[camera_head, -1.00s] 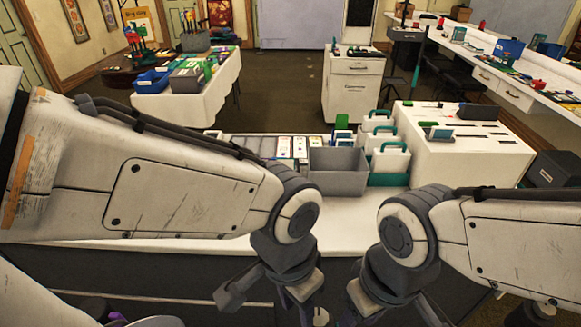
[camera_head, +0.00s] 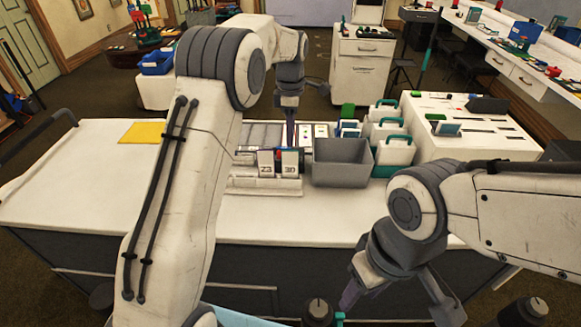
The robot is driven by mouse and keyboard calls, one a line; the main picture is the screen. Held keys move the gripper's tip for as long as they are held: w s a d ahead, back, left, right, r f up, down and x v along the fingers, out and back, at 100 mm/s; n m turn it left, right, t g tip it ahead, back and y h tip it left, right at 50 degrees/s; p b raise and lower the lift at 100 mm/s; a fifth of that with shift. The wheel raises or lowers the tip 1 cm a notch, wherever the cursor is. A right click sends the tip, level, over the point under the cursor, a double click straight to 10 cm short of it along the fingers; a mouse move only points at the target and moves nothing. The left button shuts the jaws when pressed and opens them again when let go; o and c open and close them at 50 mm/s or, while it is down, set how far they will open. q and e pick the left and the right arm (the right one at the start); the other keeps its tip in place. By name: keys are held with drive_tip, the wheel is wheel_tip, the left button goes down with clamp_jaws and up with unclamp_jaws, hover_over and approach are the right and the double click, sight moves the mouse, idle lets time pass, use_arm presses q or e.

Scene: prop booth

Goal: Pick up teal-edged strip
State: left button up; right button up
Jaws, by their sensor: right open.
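I cannot make out a teal-edged strip for certain. Pale strips (camera_head: 262,134) lie in a tray at the back of the white table, partly hidden by my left arm. My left gripper (camera_head: 290,132) points down over that tray, behind the number cards; its fingers look narrow and I cannot tell whether they are apart. My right gripper (camera_head: 396,303) is open and empty, low in front of the table's front edge. A small teal bit (camera_head: 340,317) shows at the bottom edge beside a pale blue surface (camera_head: 238,318); I cannot tell what it is.
A white rack (camera_head: 262,185) holds cards marked 23 and 30. A grey bin (camera_head: 341,163) stands right of it, beside white cases with teal handles (camera_head: 395,152). A slotted white block (camera_head: 470,130) is at the right. The left of the white table (camera_head: 75,185) is clear, except for a yellow sheet (camera_head: 143,132).

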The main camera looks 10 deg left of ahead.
use_arm(q)
drive_tip(key=shift+w+a+f, duration=0.2)
drive_tip(key=shift+a+f, duration=0.1)
drive_tip(key=shift+f, duration=0.05)
hover_over(290, 161)
drive_tip(key=shift+n, duration=0.3)
wheel_tip(290, 161, down, 4)
drive_tip(key=shift+w+a+f+p, duration=0.15)
drive_tip(key=shift+f+p, duration=0.05)
drive_tip(key=shift+p, duration=0.1)
wheel_tip(290, 161, down, 6)
drive_tip(key=shift+r+p, duration=0.25)
drive_tip(key=shift+p, duration=0.7)
clamp_jaws()
